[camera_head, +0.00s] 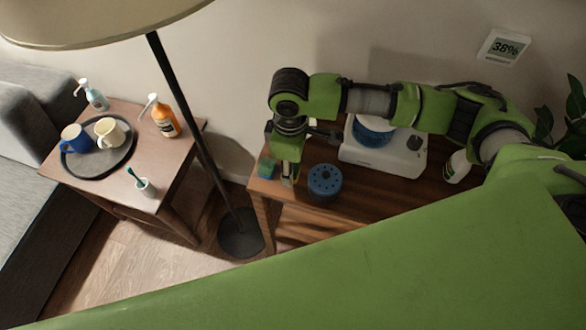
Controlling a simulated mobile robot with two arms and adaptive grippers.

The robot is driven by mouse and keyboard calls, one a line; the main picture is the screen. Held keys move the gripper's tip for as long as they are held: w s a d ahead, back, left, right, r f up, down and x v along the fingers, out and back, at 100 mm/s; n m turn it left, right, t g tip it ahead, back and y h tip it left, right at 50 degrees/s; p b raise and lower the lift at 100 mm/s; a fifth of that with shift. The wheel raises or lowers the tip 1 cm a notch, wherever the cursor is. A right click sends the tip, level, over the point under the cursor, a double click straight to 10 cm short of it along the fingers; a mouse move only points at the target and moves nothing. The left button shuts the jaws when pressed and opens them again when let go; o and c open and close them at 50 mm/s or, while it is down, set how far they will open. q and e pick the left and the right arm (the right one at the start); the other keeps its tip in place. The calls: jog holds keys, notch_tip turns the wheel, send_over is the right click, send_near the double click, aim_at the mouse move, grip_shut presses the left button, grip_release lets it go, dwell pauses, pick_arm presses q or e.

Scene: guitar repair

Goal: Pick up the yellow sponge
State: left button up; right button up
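A small sponge-like block (266,168) sits at the left end of the wooden bench top. It looks green with a little yellow, and is small and partly hidden by my gripper. My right gripper (287,181) points down just to the right of the block, low over the bench's left end. Its arm comes in from the right. Its fingers are small and dark here, so I cannot tell whether they are open or shut, or whether they touch the block. My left gripper is not in view.
A blue-topped round container (324,183) stands close right of my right gripper. A white appliance with a blue bowl (384,152) and a spray bottle (457,167) are further right. A floor lamp (240,235) stands left of the bench. A side table (113,194) carries a tray, mugs and bottles.

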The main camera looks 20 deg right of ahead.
jog(key=s+a+r+b, duration=0.1)
jog(key=s+a+r, duration=0.6)
jog(key=s, duration=0.3)
jog(key=shift+r, duration=0.5)
jog(key=shift+o, duration=0.5)
jog(key=shift+a, duration=0.1)
jog(key=c, duration=0.5)
